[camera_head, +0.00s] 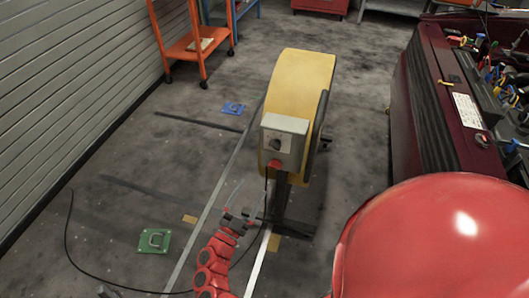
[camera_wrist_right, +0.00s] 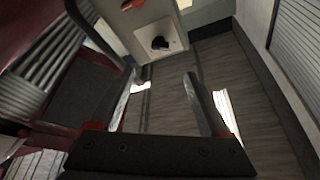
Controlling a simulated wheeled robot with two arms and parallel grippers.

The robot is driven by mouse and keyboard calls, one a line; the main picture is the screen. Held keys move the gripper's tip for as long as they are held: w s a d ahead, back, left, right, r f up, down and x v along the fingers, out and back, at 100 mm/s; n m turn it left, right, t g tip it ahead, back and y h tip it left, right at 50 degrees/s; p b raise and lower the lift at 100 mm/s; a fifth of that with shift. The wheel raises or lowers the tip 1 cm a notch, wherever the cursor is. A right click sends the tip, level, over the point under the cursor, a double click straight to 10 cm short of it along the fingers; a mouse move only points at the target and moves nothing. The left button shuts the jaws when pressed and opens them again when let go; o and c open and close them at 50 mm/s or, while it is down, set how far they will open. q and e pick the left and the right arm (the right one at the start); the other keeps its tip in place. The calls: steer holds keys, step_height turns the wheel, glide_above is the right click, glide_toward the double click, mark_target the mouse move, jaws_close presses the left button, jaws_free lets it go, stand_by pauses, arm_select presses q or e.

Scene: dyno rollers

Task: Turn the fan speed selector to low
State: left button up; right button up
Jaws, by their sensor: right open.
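The yellow fan (camera_head: 300,75) stands upright on a dark stand in the middle of the head view. A grey control box (camera_head: 291,126) on its near side carries the black selector knob (camera_head: 275,144). The knob also shows on the box face in the right wrist view (camera_wrist_right: 160,43); its setting marks are too small to read. My right gripper (camera_head: 247,195) is open, below and slightly left of the box. In the right wrist view, its two fingers (camera_wrist_right: 161,80) are apart with nothing between them, and the knob lies beyond their tips. My left gripper is not visible.
A red part (camera_head: 273,164) sits at the box's lower edge. A dark red workbench or cabinet (camera_head: 435,110) with tools stands at the right. An orange cart (camera_head: 185,45) stands at the back left. A cable (camera_head: 68,230) lies on the floor. The floor left of the fan is mostly clear.

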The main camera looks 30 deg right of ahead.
mark_target(274, 148)
steer(key=x, duration=1.5)
steer(key=shift+d+r+p, duration=0.3)
steer(key=shift+p, duration=0.1)
jaws_close()
